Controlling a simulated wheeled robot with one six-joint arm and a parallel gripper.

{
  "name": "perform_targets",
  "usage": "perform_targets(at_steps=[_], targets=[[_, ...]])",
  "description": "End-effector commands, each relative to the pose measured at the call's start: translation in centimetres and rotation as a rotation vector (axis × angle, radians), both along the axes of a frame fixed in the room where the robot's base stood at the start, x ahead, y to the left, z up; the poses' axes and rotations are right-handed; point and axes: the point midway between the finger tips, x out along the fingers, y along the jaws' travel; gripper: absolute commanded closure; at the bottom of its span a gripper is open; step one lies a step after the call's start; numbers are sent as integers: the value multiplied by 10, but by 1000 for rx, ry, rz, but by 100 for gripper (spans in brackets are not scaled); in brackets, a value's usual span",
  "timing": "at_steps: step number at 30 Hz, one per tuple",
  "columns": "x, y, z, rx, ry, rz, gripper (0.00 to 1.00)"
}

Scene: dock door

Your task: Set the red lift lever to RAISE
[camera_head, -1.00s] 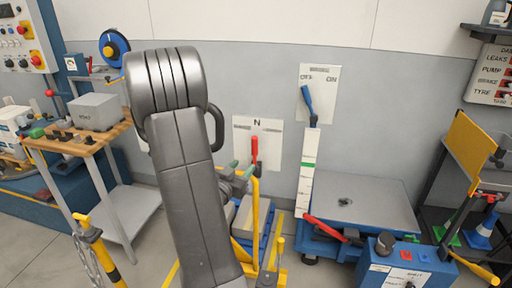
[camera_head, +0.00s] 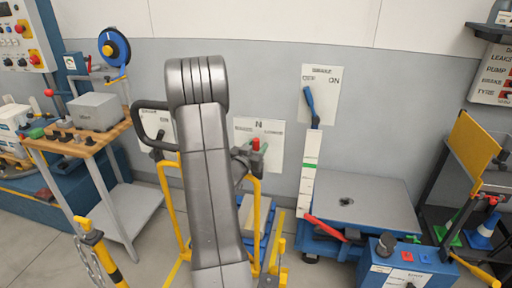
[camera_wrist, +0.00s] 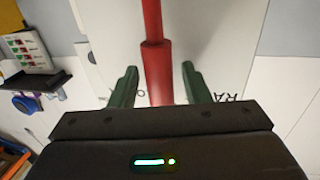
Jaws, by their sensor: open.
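The red lift lever (camera_head: 256,144) stands roughly upright in front of a white wall plate (camera_head: 272,132) marked N. In the head view its lower part is hidden by my gripper (camera_head: 247,160), which is at the lever. In the wrist view the red lever (camera_wrist: 160,70) runs between the two green fingertips of my gripper (camera_wrist: 158,85). The gripper is open, with a gap showing on each side of the lever. The plate in the wrist view (camera_wrist: 225,45) shows partly hidden letters, "RA" on the right.
A blue lever (camera_head: 309,101) on an OFF/ON plate is to the right. A lift table (camera_head: 370,200) with a red handle (camera_head: 325,228) stands below it. A yellow frame (camera_head: 170,205) stands around my arm. A wooden-topped bench (camera_head: 70,148) is at left.

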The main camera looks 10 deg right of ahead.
Motion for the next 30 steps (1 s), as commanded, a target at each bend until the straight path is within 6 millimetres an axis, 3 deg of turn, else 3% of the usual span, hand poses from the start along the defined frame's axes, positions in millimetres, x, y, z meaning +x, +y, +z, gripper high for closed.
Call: perform_targets(at_steps=[3, 9, 10, 20, 30], targets=[[0, 0, 0, 0, 0, 0, 59], [0, 0, 0, 0, 0, 0, 98], [0, 0, 0, 0, 0, 0, 100], [1, 4, -1, -30, 11, 0, 100], [9, 24, -5, -219, 90, 1, 100]])
